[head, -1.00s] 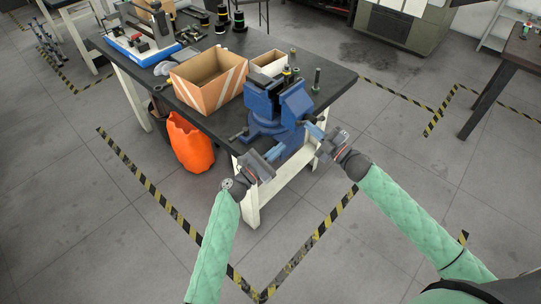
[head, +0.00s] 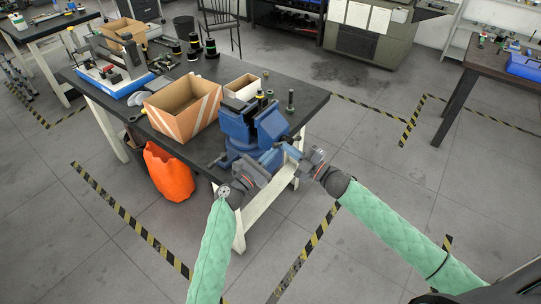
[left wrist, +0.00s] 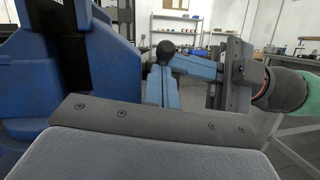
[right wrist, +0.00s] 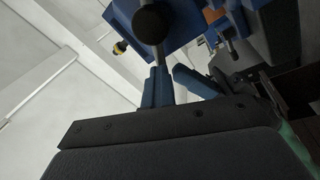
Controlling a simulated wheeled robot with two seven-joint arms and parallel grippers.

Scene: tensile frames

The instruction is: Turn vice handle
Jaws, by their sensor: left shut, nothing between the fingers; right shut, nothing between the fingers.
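The blue bench vice (head: 250,125) is at the near corner of the dark workbench. In the left wrist view its blue body (left wrist: 55,65) fills the left side. A dark round knob (left wrist: 166,48), apparently on the vice handle, shows just beyond my left fingertips. A similar dark knob (right wrist: 150,22) shows beyond my right fingertips. My left gripper (head: 276,156) is shut and empty at the near side of the vice. My right gripper (head: 290,152) is shut and empty just right of it. The handle bar is mostly hidden; I cannot tell whether either gripper touches it.
An open cardboard box (head: 183,108) and a smaller box (head: 242,87) stand on the workbench (head: 300,100) behind the vice. An orange bag (head: 168,173) hangs or stands by the bench's left side. The floor right of the bench is clear.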

